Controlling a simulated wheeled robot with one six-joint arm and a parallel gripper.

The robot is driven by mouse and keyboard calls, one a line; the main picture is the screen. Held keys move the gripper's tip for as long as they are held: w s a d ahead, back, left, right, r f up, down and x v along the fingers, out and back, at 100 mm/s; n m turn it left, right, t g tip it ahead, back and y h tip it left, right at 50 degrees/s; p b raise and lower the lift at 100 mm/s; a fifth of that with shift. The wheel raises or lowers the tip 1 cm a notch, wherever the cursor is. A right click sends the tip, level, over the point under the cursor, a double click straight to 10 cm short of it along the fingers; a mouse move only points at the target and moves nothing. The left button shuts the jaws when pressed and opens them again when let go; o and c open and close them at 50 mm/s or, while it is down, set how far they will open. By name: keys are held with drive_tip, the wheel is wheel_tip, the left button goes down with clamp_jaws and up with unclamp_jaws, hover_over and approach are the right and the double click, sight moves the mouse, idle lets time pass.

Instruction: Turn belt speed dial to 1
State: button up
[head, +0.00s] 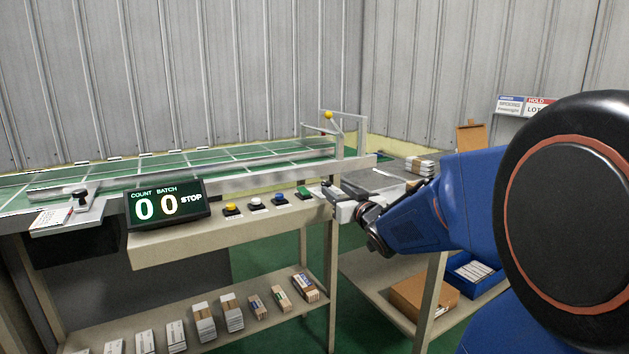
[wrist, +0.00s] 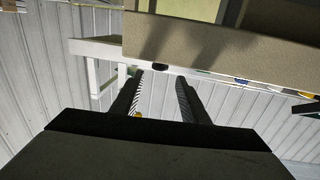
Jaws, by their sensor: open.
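My gripper (head: 343,207) is at the right end of the beige control panel (head: 190,245) in the head view. In the wrist view my gripper (wrist: 160,79) is open, with two dark ribbed fingers apart and nothing between them. A small black knob-like part (wrist: 160,66) shows at the panel edge, just past the fingertips and between them. It may be the belt speed dial; its setting cannot be read. In the head view no dial can be made out for certain, and my gripper covers the panel's right end.
The panel carries a yellow button (head: 231,208), a white one (head: 254,203), a blue one (head: 279,199) and a green control (head: 304,192). A display (head: 168,204) reads 0, 0 and STOP. The green conveyor (head: 180,167) runs behind. Bundles lie on the lower shelf (head: 215,340).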

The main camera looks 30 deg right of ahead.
drive_tip(key=w, duration=0.8)
drive_tip(key=w+d, duration=0.1)
drive_tip(key=w, duration=0.3)
drive_tip(key=shift+d, duration=0.1)
drive_tip(key=c, duration=0.9)
